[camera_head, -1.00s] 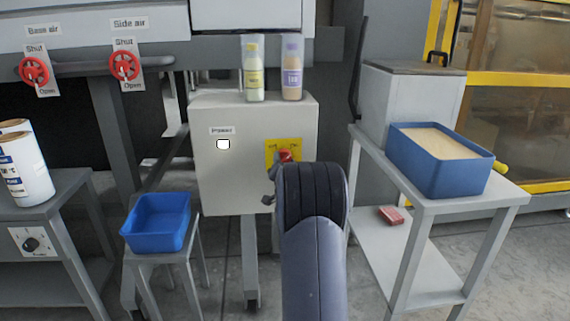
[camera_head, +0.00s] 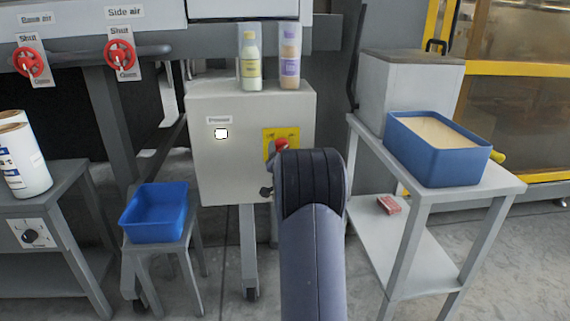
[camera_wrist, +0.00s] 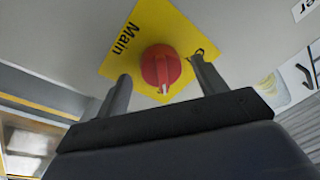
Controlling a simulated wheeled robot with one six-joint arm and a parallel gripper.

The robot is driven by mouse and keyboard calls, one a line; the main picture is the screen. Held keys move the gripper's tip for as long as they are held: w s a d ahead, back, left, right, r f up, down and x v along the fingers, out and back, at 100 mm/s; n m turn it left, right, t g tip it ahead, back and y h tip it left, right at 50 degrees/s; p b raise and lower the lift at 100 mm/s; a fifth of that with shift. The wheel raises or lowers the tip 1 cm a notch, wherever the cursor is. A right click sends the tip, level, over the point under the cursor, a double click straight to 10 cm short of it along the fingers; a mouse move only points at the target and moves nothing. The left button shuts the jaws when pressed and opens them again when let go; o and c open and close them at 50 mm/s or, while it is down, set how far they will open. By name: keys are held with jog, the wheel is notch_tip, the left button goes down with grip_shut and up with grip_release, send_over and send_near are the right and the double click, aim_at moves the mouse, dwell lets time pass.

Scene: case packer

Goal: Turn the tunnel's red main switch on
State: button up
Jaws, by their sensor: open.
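The red main switch (camera_wrist: 161,66) is a round knob with a pale pointer mark, on a yellow plate (camera_wrist: 140,32) labelled "Main" in the wrist view. In the head view the red knob (camera_head: 280,145) shows at the lower right of the grey cabinet front (camera_head: 230,165), partly behind my arm. My gripper (camera_wrist: 161,80) is open in the wrist view, one finger on each side of the knob. I cannot tell whether the fingers touch it. In the head view my arm hides most of the gripper; a dark part shows left of the arm.
Two bottles (camera_head: 250,60) stand on the cabinet. A blue bin (camera_head: 155,213) sits on a stool to the left. A blue tub (camera_head: 436,155) stands on a grey table to the right. Two red valve handles (camera_head: 120,55) are at upper left.

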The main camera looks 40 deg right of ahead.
jog(key=p+v, duration=0.1)
jog(key=v, duration=0.8)
jog(key=shift+s, duration=0.35)
jog(key=shift+w+a, duration=0.1)
jog(key=b+x, duration=0.1)
jog(key=x, duration=0.9)
jog(key=shift+w, duration=0.3)
jog(key=shift+s, duration=0.1)
